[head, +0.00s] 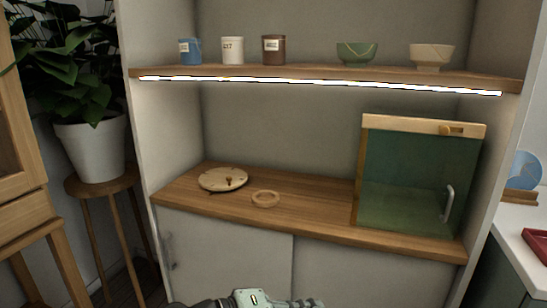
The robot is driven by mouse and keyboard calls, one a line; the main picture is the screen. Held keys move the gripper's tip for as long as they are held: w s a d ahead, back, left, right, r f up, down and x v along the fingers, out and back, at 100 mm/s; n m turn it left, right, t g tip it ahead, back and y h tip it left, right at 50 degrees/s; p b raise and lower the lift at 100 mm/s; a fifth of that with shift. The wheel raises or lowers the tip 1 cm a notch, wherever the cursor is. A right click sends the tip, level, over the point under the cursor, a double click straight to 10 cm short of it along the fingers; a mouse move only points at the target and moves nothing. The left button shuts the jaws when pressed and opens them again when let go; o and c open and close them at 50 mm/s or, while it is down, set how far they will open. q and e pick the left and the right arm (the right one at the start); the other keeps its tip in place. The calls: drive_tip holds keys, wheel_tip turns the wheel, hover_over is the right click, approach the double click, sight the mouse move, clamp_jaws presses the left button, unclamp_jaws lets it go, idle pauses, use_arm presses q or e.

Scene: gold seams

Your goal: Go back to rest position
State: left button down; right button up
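Part of one of my arms (250,298) shows at the bottom edge, a pale green link with dark parts to its left. It is low in front of the white cabinet doors and apart from the objects on the counter. I cannot tell which arm it is. No fingertips can be made out in the head view, and nothing held can be seen.
A wooden counter (320,222) holds a round wooden disc (223,179), a wooden ring (265,199) and a green glass-fronted cabinet (412,180). Several cups and bowls stand on the lit shelf (320,74) above. A potted plant (92,150) on a stool stands left.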

use_arm(q)
drive_tip(key=s+a+f+m+t+y, duration=0.1)
drive_tip(key=a+f+m+y, duration=0.55)
drive_tip(key=a+f, duration=1.45)
drive_tip(key=s+a+f+g+y, duration=0.15)
drive_tip(key=s+a+y, duration=0.3)
drive_tip(key=a, duration=0.55)
drive_tip(key=s+a+f+m+g+y, duration=0.1)
drive_tip(key=s+a+f+y, duration=0.3)
drive_tip(key=a, duration=0.6)
drive_tip(key=s+a+f+g+y, duration=0.1)
drive_tip(key=s+a+y, duration=0.2)
drive_tip(key=s+a, duration=0.5)
drive_tip(key=d+f+n+h, duration=0.1)
drive_tip(key=d+f, duration=0.1)
drive_tip(key=d, duration=0.5)
drive_tip(key=d+f+n+h, duration=0.1)
drive_tip(key=d+f+h, duration=0.1)
drive_tip(key=d, duration=0.6)
drive_tip(key=shift+s+d+f+h, duration=0.3)
drive_tip(key=shift+f, duration=0.2)
drive_tip(key=shift+n, duration=0.25)
